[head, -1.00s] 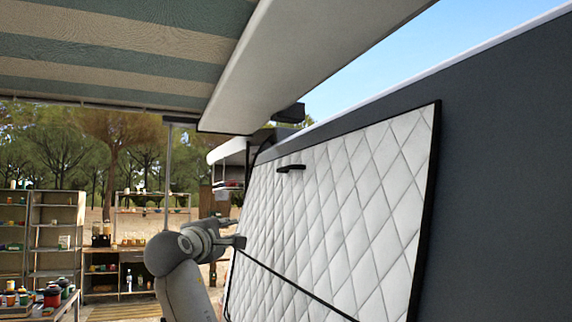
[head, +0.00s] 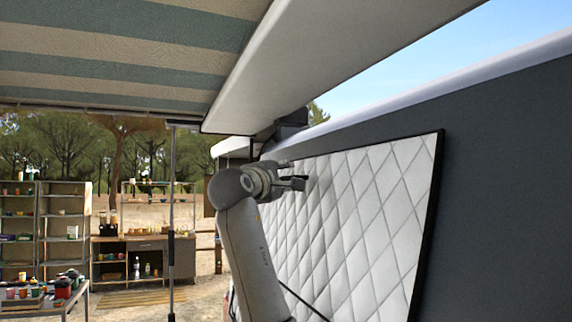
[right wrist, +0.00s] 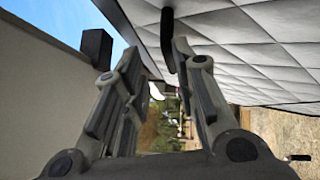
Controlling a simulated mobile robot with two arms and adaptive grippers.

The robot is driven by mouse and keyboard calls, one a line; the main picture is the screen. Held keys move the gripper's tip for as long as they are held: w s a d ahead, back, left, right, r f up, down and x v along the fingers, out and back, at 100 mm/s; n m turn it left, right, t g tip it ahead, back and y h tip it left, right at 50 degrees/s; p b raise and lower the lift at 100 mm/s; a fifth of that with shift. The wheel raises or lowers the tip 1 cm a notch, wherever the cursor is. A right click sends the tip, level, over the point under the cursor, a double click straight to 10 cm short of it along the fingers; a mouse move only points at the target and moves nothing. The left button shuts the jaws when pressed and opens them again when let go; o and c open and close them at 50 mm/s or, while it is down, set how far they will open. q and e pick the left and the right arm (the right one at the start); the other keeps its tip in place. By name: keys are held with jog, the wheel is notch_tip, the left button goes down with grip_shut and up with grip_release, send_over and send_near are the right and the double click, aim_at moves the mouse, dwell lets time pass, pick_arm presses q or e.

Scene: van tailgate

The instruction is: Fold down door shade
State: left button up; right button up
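The door shade (head: 355,220) is a white quilted panel with a black edge. It stands tilted against the grey van side in the head view and fills the upper right of the right wrist view (right wrist: 255,50). My right gripper (head: 298,183) is at its upper left part. In the right wrist view the gripper's fingers (right wrist: 158,62) are open. A black handle (right wrist: 168,38) on the shade lies close to the right-hand finger's tip; I cannot tell whether they touch. In the head view my gripper hides the handle. My left gripper is out of view.
A striped awning (head: 110,55) and its pale casing (head: 330,50) hang overhead, above my right arm. A thin post (head: 172,220) stands left of the arm. Shelves (head: 62,225) and a workbench (head: 140,258) stand farther back on the left.

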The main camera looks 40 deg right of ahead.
jog(key=shift+d+r, duration=0.25)
jog(key=shift+r, duration=0.35)
